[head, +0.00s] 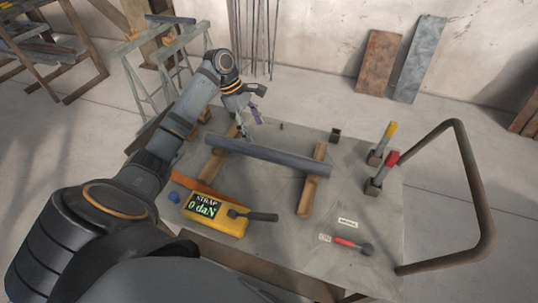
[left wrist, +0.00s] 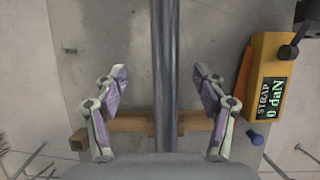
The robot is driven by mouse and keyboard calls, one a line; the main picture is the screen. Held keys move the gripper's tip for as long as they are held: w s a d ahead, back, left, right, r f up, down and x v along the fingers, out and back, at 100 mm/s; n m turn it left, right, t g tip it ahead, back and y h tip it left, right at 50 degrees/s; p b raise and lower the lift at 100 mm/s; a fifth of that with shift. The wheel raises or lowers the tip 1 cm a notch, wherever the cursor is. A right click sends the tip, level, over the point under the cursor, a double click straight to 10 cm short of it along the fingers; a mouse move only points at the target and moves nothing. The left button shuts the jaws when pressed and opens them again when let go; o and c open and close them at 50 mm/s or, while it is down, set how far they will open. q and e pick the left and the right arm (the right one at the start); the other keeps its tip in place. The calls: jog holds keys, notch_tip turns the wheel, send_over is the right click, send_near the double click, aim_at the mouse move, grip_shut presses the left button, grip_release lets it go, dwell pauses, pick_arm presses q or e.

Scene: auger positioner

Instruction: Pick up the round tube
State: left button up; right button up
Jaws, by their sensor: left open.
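The round tube (head: 268,155) is a long grey-blue cylinder lying across two wooden blocks on the cart top. In the left wrist view the tube (left wrist: 166,60) runs up the middle of the picture, between the two fingers. My left gripper (head: 249,117) is open and is near the left end of the tube. In the left wrist view its fingers (left wrist: 157,90) stand apart, one on each side of the tube, with a gap on both sides. The near end of the tube is hidden by the gripper body there. My right gripper is not in view.
One wooden block (head: 313,181) supports the tube's right part; another (head: 216,164) is under its left part. A tubular cart handle (head: 477,190) rises at right.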

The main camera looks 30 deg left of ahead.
aim_at(263, 148)
pick_arm(q)
jog(key=shift+s+d+f, duration=0.2)
jog(key=shift+d+f, duration=0.05)
jog(key=shift+f, duration=0.05)
jog(key=x, duration=0.4)
jog(key=shift+w+d+f, duration=0.1)
jog(key=shift+f, duration=0.1)
jog(key=shift+d+f, duration=0.2)
jog(key=shift+f, duration=0.25)
jog(key=x, duration=0.4)
jog(key=shift+s, duration=0.25)
grip_shut()
jog(key=shift+r, duration=0.1)
